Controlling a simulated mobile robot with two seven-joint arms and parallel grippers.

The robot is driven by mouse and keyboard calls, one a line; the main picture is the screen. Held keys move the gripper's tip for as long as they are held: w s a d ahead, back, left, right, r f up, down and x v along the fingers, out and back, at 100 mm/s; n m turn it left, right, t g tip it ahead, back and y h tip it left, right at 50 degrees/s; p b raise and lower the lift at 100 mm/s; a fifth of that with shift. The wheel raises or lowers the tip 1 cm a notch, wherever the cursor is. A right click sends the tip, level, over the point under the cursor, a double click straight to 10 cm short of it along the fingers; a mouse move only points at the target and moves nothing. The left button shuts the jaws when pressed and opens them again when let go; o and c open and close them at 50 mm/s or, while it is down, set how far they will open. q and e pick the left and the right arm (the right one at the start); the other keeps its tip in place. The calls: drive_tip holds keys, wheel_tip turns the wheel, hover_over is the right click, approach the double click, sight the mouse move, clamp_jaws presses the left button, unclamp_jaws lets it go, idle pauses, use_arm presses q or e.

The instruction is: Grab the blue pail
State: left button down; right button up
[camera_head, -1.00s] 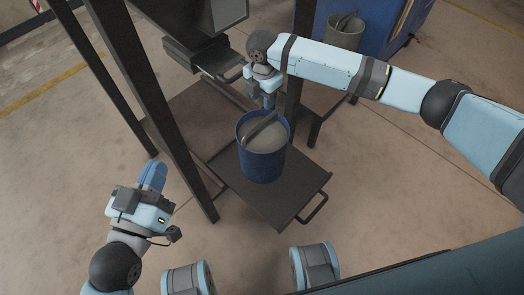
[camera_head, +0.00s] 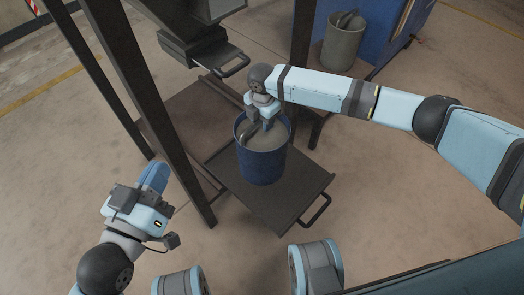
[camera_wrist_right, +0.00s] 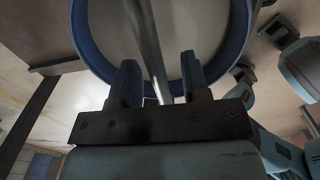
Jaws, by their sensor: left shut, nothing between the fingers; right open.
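The blue pail (camera_head: 262,165) stands upright on a dark metal shelf (camera_head: 285,205) with a handle at its front. A grey bar-like handle (camera_head: 249,131) lies across its open top. My right gripper (camera_head: 262,122) is over the pail's far rim, pointing down. In the right wrist view the pail's blue rim (camera_wrist_right: 240,40) curves around the open fingers of my right gripper (camera_wrist_right: 160,85), with the grey bar (camera_wrist_right: 146,40) running between them. Whether the fingers touch the bar cannot be told. My left gripper (camera_head: 153,178) is shut and empty, left of the shelf and away from the pail.
A dark frame post (camera_head: 150,110) rises between my left gripper and the pail. A chute with a handle (camera_head: 205,50) hangs behind the pail. A grey bucket (camera_head: 343,45) stands beside a blue container (camera_head: 385,30) at the back right. Floor right of the shelf is clear.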

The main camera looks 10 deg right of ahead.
drive_tip(key=shift+f+p, duration=0.2)
drive_tip(key=shift+p, duration=0.25)
idle(0.6)
drive_tip(key=shift+c, duration=0.4)
clamp_jaws()
idle(0.8)
drive_tip(key=shift+w+r, duration=0.1)
drive_tip(key=shift+r, duration=0.05)
